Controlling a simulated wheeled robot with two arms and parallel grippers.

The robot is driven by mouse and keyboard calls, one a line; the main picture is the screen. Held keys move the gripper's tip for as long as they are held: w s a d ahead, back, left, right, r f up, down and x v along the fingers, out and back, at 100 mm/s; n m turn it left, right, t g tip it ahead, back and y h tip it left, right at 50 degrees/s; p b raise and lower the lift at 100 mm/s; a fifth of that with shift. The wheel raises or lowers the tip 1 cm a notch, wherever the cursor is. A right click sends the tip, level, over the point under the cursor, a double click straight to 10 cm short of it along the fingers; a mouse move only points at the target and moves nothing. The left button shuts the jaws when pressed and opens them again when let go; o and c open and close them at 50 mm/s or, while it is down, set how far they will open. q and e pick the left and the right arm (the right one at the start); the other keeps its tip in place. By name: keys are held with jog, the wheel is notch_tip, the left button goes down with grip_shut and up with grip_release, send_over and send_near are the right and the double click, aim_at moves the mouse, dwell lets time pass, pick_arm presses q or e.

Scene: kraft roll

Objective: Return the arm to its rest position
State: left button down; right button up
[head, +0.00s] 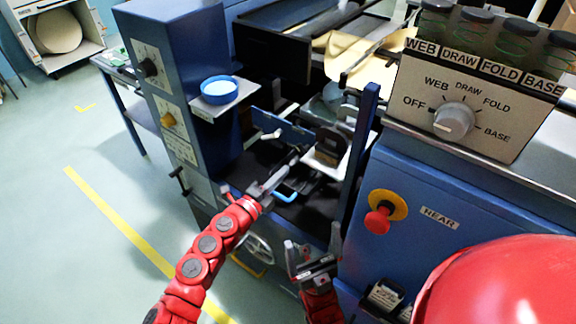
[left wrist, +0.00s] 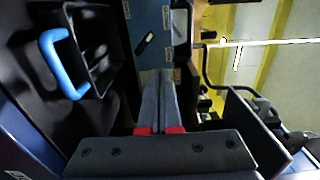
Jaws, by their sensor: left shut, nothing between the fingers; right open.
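My left arm, red and jointed, comes in from the lower left in the head view. Its gripper (head: 292,161) is inside the open bay of the blue machine, above the dark bay floor. The left wrist view shows its two grey fingers (left wrist: 158,76) together with nothing between them. A dark bin with a blue handle (left wrist: 60,62) lies beside the fingers in that view; the handle (head: 286,195) also shows just below the gripper in the head view. Whether they touch is unclear. My right gripper (head: 314,247) is open and empty, lower down in front of the bay.
A blue post (head: 361,142) bounds the bay on the right; a blue cabinet with dials (head: 170,85) bounds the left. A small shelf holds a blue dish (head: 219,91). A control box (head: 478,105) and red stop button (head: 380,219) are at right. The left floor (head: 60,235) is clear.

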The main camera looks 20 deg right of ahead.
pick_arm(q)
jog(key=shift+s+a+f, duration=0.15)
jog(key=shift+a, duration=0.05)
